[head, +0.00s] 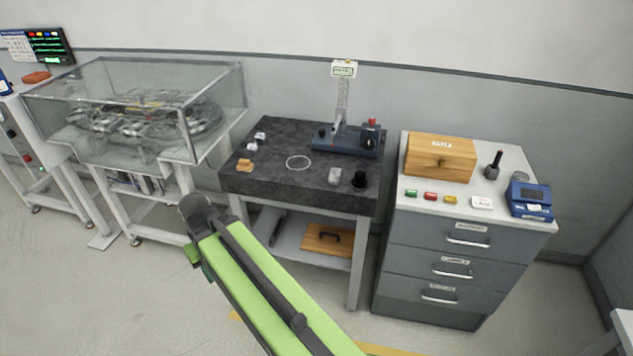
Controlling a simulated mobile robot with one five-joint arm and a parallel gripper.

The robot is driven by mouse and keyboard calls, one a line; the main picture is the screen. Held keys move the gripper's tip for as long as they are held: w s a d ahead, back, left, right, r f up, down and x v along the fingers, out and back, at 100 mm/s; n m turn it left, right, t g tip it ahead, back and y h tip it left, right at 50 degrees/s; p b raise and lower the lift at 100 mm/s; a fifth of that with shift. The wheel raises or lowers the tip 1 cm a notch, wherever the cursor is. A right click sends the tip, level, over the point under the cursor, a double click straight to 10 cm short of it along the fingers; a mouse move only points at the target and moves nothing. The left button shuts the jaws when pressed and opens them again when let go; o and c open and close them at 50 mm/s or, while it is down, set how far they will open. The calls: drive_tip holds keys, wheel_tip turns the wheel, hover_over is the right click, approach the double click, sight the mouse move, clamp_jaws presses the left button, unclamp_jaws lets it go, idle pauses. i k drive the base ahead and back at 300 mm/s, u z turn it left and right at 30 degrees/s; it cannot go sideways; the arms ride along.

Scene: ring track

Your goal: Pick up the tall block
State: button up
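Several small pieces stand on the dark stone table (280,184) in the head view. A light grey block (335,175) stands near its front right and looks fairly upright. Two small pale blocks (256,141) are at the back left, with a tan stepped piece (245,165) in front of them. I cannot tell for certain which of these is the tall block. My green arm reaches up from the bottom of the view to a dark joint in front of the table. My gripper does not show, and nothing is seen held.
A black cup-like piece (360,179) stands right of the grey block. A gauge stand (346,138) occupies the table's back right. A grey drawer cabinet (448,262) stands right, a glass-covered machine (140,105) left. The table's middle, around a white ring mark (298,162), is clear.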

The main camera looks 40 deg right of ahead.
sight(335, 175)
drive_tip(key=z, duration=0.1)
drive_tip(key=i, duration=1)
drive_tip(key=u, duration=0.1)
